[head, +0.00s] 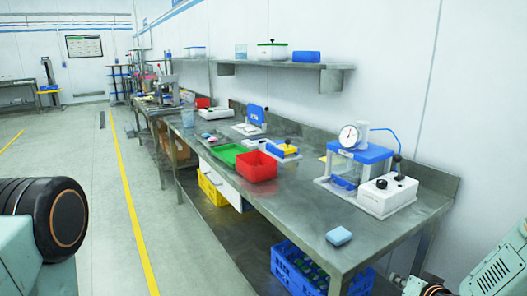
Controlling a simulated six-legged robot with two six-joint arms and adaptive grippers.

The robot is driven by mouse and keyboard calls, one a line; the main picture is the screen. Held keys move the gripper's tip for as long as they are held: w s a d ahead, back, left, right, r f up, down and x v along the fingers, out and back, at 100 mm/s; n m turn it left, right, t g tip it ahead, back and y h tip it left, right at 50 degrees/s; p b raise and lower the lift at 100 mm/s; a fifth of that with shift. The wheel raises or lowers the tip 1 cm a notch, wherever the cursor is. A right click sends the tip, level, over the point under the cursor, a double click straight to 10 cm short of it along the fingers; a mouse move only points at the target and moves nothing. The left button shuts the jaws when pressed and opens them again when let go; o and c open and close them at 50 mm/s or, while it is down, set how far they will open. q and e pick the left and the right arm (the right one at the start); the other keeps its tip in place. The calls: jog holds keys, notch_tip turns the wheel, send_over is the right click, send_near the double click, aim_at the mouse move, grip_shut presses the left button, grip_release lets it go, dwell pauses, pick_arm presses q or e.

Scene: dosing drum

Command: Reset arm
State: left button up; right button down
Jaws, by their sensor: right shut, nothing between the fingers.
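My right arm comes in at the bottom right corner, and only a small part of my right gripper (424,287) shows at the bottom edge, beside the near end of the steel bench (290,205). It is shut with nothing held, and its fingertips are mostly cut off. A joint of my left arm shows at the lower left, over the floor. My left gripper is outside the picture.
The bench holds a dosing device with a dial gauge (349,135), a white control box (387,196), a light-blue block (338,236), a red bin (257,166) and a green tray (228,152). A blue crate (290,268) stands underneath. The floor left is clear.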

jog(key=s+a+f+n+g+y+b, duration=0.1)
jog(key=s+a+f+g, duration=0.2)
jog(key=s+a+f, duration=0.4)
jog(key=s+a+f+n+g+b, duration=0.25)
jog(key=s+a+f, duration=0.2)
jog(key=s, duration=0.55)
jog(key=s+a+f+n+g+b, duration=0.1)
jog(key=s+a+f+g, duration=0.1)
jog(key=s, duration=0.8)
jog(key=s+a+f+n+g+b, duration=0.1)
jog(key=s+f+g, duration=0.3)
jog(key=s, duration=0.6)
jog(key=shift+s+a+f+h+b, duration=0.15)
jog(key=shift+a+f+h+b, duration=0.15)
jog(key=shift+a+f+b, duration=0.4)
jog(key=shift+r, duration=0.15)
jog(key=shift+a, duration=0.1)
